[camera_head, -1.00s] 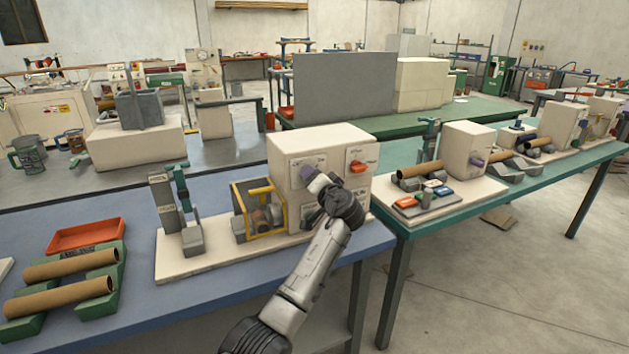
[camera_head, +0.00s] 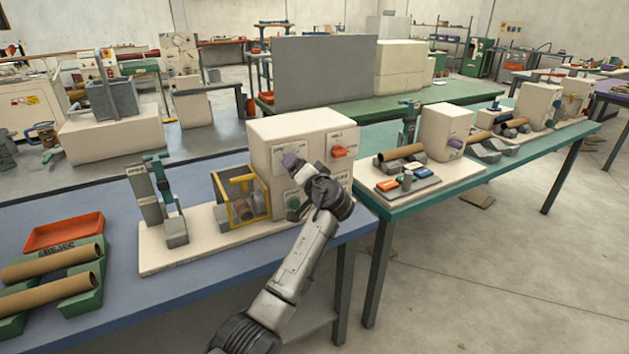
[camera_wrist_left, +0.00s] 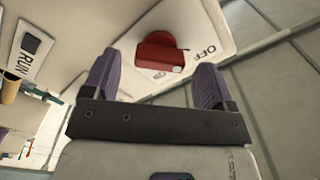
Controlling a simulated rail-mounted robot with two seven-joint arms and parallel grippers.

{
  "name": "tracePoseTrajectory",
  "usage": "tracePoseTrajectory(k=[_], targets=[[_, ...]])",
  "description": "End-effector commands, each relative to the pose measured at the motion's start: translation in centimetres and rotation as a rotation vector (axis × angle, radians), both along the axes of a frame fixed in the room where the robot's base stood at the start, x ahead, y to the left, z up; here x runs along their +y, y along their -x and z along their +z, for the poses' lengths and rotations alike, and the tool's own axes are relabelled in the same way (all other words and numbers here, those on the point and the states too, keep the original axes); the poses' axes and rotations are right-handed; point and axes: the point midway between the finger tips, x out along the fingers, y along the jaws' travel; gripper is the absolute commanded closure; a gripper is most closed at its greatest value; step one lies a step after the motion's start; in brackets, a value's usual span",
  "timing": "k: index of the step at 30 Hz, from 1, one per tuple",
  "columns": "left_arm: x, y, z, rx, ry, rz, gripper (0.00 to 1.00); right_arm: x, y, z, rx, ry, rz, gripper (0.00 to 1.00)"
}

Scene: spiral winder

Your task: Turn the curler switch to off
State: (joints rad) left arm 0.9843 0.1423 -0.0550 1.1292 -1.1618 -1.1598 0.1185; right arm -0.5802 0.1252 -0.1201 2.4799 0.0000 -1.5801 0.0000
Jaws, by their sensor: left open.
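In the left wrist view, a red switch knob (camera_wrist_left: 160,52) sits on a pale panel, its bar handle between my left gripper's (camera_wrist_left: 156,70) two purple fingers. The gripper is open, with a gap to the handle on both sides. The word OFF is printed beside the knob, on the right. A white mark shows at the handle's right end. In the head view, my left gripper (camera_head: 314,184) is at the front face of the pale winder box (camera_head: 300,130), its fingertips largely hidden. It covers part of the lower panels there. My right gripper is not visible.
An orange-red switch (camera_head: 339,152) shows on the box's upper right. A yellow-framed guard (camera_head: 240,197) stands left of the box, on the blue table (camera_head: 105,195). An orange tray (camera_head: 63,232) and cardboard tubes (camera_head: 52,262) lie at the left. A green table (camera_head: 400,208) stands at the right.

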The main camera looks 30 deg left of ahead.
Motion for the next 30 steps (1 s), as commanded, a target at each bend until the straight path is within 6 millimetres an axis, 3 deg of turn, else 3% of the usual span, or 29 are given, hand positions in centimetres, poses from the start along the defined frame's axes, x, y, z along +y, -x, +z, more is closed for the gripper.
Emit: tracePoseTrajectory(k=[9, 15, 21, 30], targets=[[-5.8, 2.9, 0.2, -0.001, 0.002, -0.003, 0.21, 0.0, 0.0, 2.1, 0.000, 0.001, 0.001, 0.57], [-8.4, 4.2, 0.1, 0.001, 0.002, -0.002, 0.21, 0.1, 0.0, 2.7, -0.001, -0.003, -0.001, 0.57], [-9.7, 4.9, 0.1, 0.000, 0.000, -0.001, 0.21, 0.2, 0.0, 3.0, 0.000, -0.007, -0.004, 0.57], [-10.0, 5.1, 0.0, -0.001, 0.001, -0.001, 0.21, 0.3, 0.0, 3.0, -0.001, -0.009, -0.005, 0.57]])
